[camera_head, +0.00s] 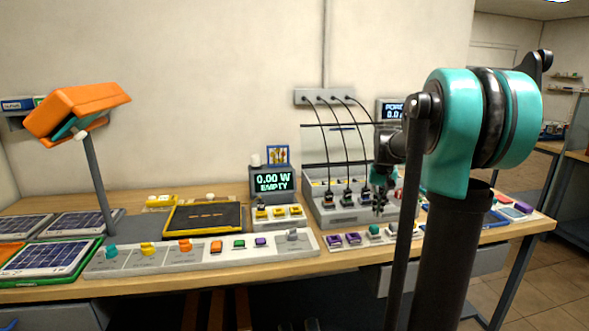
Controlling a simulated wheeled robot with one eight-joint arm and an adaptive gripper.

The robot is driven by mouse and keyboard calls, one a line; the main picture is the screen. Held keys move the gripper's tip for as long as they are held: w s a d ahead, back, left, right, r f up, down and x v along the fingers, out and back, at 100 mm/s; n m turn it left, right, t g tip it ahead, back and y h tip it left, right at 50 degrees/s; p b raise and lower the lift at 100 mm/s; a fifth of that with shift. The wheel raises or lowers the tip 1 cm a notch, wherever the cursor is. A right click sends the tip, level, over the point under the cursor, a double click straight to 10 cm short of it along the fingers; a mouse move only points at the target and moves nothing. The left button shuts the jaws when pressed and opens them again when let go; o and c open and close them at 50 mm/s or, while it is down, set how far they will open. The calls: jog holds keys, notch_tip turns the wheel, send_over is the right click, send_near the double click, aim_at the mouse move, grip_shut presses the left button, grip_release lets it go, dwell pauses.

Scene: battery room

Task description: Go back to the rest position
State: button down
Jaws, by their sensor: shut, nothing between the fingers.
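My gripper (380,208) hangs at the end of my teal and black arm, in front of the right part of the grey cable station (345,214). Its fingers are shut with nothing between them and point down above the bench. It is small in the picture, and I cannot tell whether it touches the station. My arm column covers part of the bench's right side.
The wooden bench (150,286) holds a long grey control panel (215,256), a black pad with yellow frame (203,217), solar panels (55,258) and a meter reading "0.00 W EMPTY" (272,182). An orange lamp (78,110) rises at left. Black cables (344,150) hang near my gripper.

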jog(key=s+a+f+n+t, duration=0.1)
jog(key=s+a+f, duration=0.1)
jog(key=s+f, duration=0.3)
jog(key=s+a+f+n+t, duration=0.1)
jog(key=s+a+f, duration=0.2)
jog(key=s, duration=0.9)
jog(key=s+a+f+t, duration=0.1)
jog(key=s+a+f, duration=0.2)
jog(key=s+f, duration=0.6)
jog(key=shift+a+n, duration=0.2)
jog(key=shift+n, duration=0.2)
jog(key=c, duration=2.2)
grip_release()
